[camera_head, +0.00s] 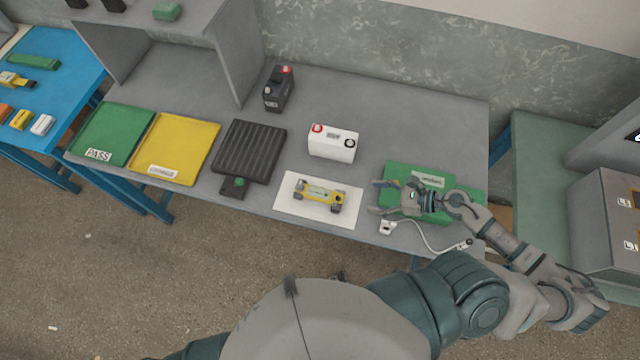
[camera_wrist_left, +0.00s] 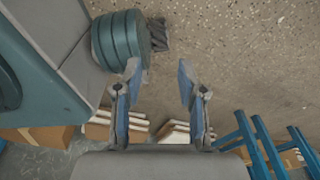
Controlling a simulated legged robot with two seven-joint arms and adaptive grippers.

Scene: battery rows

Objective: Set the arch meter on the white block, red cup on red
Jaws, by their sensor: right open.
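The yellow arch meter (camera_head: 319,195) lies on a white sheet (camera_head: 288,210) near the table's front edge. It has grey-dark ends; which end has the red cup is too small to tell. The white block (camera_head: 332,146) stands behind it, with a red terminal at its left and a black one at its right. My right gripper (camera_head: 375,197) is open and empty, right of the meter and apart from it, by the green mat (camera_head: 398,170). My left gripper (camera_wrist_left: 158,66) is open and empty above the floor in the left wrist view.
A dark battery (camera_head: 279,91) stands behind left of the white block. A black ribbed tray (camera_head: 250,152), a yellow tray (camera_head: 183,142) and a green PASS tray (camera_head: 113,133) lie to the left. A white cabled device (camera_head: 388,228) lies at the front edge near my right gripper.

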